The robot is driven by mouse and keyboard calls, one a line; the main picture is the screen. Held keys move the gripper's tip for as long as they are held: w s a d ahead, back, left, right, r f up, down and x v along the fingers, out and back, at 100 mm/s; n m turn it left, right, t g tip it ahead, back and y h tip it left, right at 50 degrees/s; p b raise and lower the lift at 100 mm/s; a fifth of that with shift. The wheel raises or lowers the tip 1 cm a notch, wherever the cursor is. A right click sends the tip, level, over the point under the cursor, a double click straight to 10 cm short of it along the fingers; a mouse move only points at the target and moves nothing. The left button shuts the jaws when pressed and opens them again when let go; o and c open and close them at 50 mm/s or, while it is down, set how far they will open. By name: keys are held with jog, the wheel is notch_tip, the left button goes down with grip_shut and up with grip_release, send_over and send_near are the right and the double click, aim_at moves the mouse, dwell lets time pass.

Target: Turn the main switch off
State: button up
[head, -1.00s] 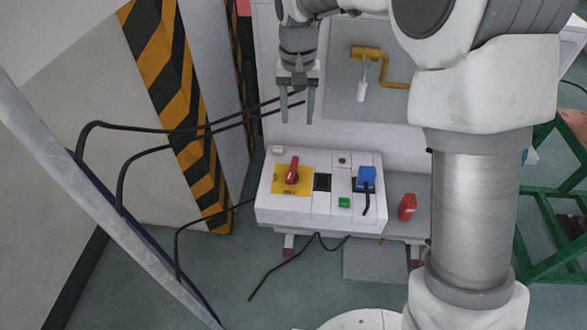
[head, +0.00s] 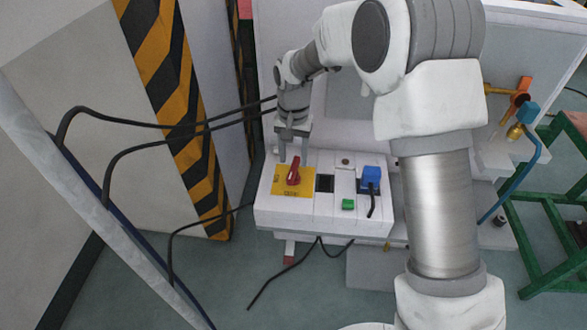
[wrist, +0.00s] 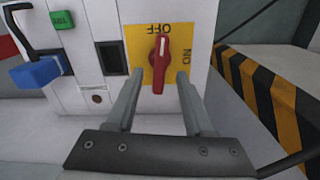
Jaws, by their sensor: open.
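The main switch (head: 293,172) is a red rotary handle on a yellow plate (head: 279,186), at the left of a white control box (head: 323,213). In the wrist view the red handle (wrist: 159,62) stands upright in the picture, its white-marked end toward the OFF lettering; ON is at its right. My gripper (head: 293,154) is open just above and behind the handle in the head view. In the wrist view its two fingers (wrist: 158,77) lie on either side of the handle's lower end, with gaps visible. Contact cannot be seen.
A black socket (head: 324,183), green button (head: 348,204) and blue plug (head: 371,177) with a black cable are right of the switch. A striped pillar (head: 175,110) stands left. Black cables cross on the left. A green frame (head: 550,240) stands right.

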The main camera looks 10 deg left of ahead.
aim_at(293, 167)
jog(key=shift+f+b, duration=0.3)
jog(key=shift+f, duration=1.55)
grip_shut()
jog(key=shift+r, duration=0.1)
